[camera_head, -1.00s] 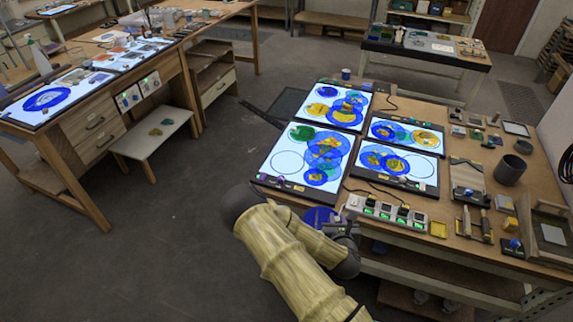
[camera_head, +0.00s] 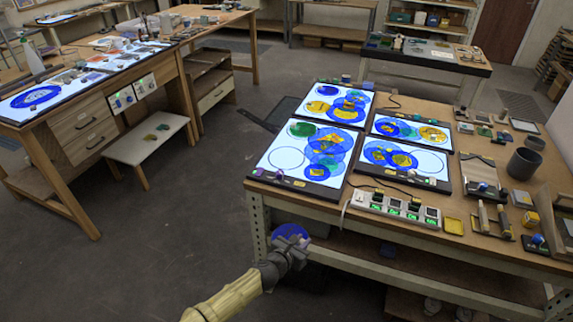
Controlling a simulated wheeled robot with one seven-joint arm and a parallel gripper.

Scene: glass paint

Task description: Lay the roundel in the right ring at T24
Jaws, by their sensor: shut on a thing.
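My gripper (camera_head: 291,249) is shut on a blue roundel (camera_head: 287,230) and holds it in front of the bench's front left corner. Part of the roundel is hidden by the jaws. Several light panels lie lit on the bench. The front left panel (camera_head: 262,166) carries an empty outlined ring (camera_head: 285,160) at its left, with a green disc (camera_head: 302,129) above it and overlapping blue discs (camera_head: 328,147) to its right. The other panels hold blue, yellow and green discs. The label T24 cannot be read in this view.
Tools and a dark cylinder (camera_head: 523,163) crowd the right side. Another workbench (camera_head: 75,137) and a low bench (camera_head: 125,150) stand to the left. Open floor (camera_head: 170,235) lies between.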

